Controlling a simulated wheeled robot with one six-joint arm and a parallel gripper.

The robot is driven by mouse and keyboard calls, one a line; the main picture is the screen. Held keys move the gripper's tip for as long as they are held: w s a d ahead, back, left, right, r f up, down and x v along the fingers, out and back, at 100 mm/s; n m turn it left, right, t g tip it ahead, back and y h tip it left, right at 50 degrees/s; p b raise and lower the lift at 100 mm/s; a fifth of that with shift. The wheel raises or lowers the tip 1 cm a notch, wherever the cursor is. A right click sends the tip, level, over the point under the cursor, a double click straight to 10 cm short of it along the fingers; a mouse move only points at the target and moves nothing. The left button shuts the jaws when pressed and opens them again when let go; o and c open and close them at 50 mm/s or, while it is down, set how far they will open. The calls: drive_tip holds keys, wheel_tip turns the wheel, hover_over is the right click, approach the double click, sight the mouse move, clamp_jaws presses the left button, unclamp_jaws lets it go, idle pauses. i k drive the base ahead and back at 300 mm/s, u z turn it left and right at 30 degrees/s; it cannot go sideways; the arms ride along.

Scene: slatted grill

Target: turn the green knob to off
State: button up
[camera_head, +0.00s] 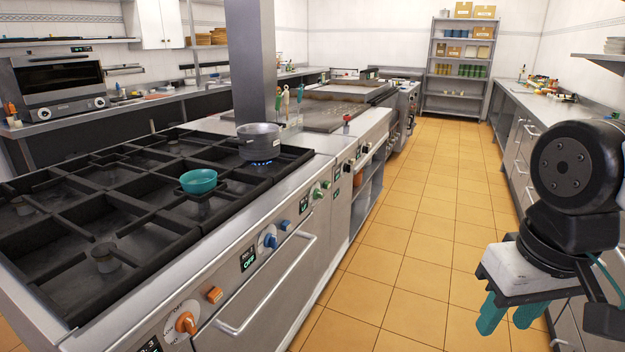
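The green knob (318,193) sits on the sloped front panel of the range, beyond the blue knob. A smaller green control (326,184) is just up and right of it. The green knob is too small here to read its setting. A grey pot (259,138) stands on a back burner with a blue flame (262,162) under it. My gripper (510,314) hangs at the lower right over the aisle, teal fingers pointing down and apart. It is empty and well away from the green knob.
The blue knob (270,241) and orange knob (186,322) share the panel. A handle bar (268,292) juts out below. A teal bowl (199,181) sits on the grates. A counter (536,121) lines the right side. The tiled aisle (415,235) is clear.

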sight(318, 193)
drive_tip(key=u, duration=0.05)
drive_tip(key=i, duration=1.65)
drive_tip(key=u, duration=0.1)
